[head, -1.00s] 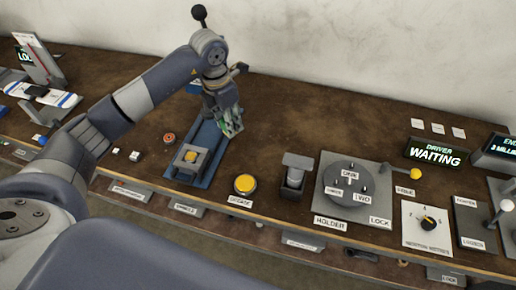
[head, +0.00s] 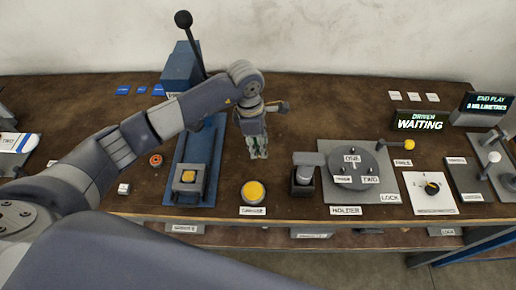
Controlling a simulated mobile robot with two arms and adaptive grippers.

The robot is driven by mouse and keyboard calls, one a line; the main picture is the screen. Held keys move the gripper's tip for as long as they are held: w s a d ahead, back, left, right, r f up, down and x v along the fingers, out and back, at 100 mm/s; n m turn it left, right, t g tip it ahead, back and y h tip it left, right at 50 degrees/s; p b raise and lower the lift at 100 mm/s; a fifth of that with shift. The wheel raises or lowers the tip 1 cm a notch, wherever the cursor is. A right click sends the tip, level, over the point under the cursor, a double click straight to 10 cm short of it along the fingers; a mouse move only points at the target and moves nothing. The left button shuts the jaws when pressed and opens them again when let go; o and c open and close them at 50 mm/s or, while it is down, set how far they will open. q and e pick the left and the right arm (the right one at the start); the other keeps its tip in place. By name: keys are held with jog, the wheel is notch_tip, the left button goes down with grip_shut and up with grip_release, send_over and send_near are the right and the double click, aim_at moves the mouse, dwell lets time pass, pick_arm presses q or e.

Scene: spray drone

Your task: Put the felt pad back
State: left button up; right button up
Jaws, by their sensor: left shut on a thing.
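My left gripper (head: 257,150) points down over the bench, right of the blue press base and behind the yellow button. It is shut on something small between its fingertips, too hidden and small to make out. I cannot pick out a felt pad for certain. My right gripper is not in view.
The blue press (head: 205,160) with its tall black-knobbed lever stands left of my gripper. A yellow button (head: 254,192) is at the front. A yellow-knobbed lever (head: 408,145) and dial plate (head: 432,189) are to the right. The bench behind the disc is mostly clear.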

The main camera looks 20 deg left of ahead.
aim_at(258, 152)
pick_arm(q)
notch_tip(258, 152, down, 3)
jog(key=shift+f+p, duration=0.15)
jog(key=shift+p, duration=0.35)
jog(key=shift+f, duration=0.2)
jog(key=shift+a+f, duration=0.1)
jog(key=o, duration=0.6)
jog(key=shift+f, duration=0.1)
jog(key=o, duration=0.4)
jog(key=shift+o, duration=0.2)
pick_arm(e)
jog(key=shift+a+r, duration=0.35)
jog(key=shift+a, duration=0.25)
